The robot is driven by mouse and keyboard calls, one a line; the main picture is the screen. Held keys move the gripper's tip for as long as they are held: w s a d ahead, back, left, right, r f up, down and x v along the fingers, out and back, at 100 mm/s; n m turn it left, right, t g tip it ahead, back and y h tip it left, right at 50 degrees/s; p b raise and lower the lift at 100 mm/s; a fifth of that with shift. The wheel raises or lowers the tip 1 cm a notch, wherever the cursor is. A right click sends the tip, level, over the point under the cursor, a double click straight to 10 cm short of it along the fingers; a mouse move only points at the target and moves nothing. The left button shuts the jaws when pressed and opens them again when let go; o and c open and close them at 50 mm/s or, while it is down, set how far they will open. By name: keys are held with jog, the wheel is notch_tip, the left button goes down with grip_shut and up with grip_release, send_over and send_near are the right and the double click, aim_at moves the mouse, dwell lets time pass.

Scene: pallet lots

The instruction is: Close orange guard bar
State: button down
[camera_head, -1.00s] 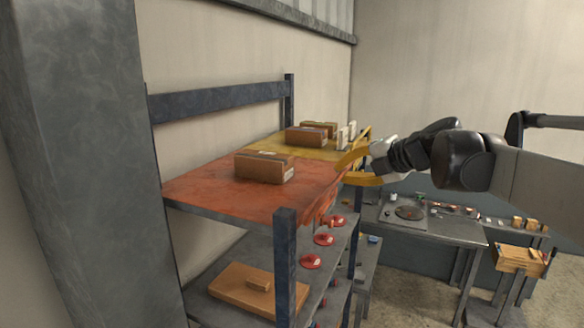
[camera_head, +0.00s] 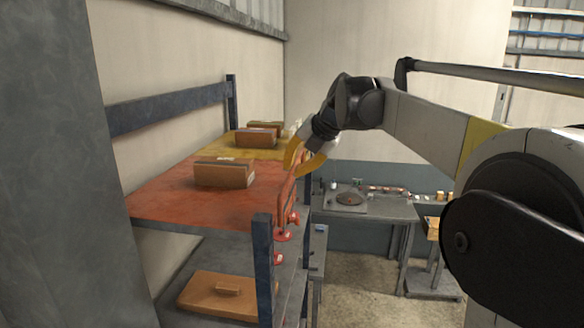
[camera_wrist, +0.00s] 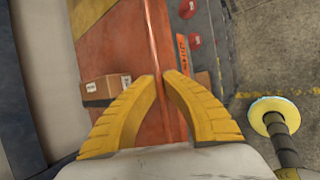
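The orange guard bar (camera_head: 284,200) runs along the front edge of the orange shelf deck (camera_head: 160,203). In the wrist view the bar (camera_wrist: 159,40) runs up from between my yellow fingertips. My gripper (camera_head: 292,172) is at the front edge of the shelf. In the wrist view my gripper (camera_wrist: 162,77) has its tips close together on either side of the bar, with little gap to it. Part of the bar near the fingers is hard to make out in the head view.
A cardboard box (camera_head: 224,174) lies on the orange deck. Other boxes (camera_head: 256,138) lie on the yellow deck behind. Red round items (camera_head: 282,236) sit below the front edge. A dark upright post (camera_head: 263,262) stands at the shelf's near corner. A workbench (camera_head: 370,210) stands beyond.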

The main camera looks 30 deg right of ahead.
jog(key=c, duration=1.5)
grip_release()
jog(key=v, duration=1.2)
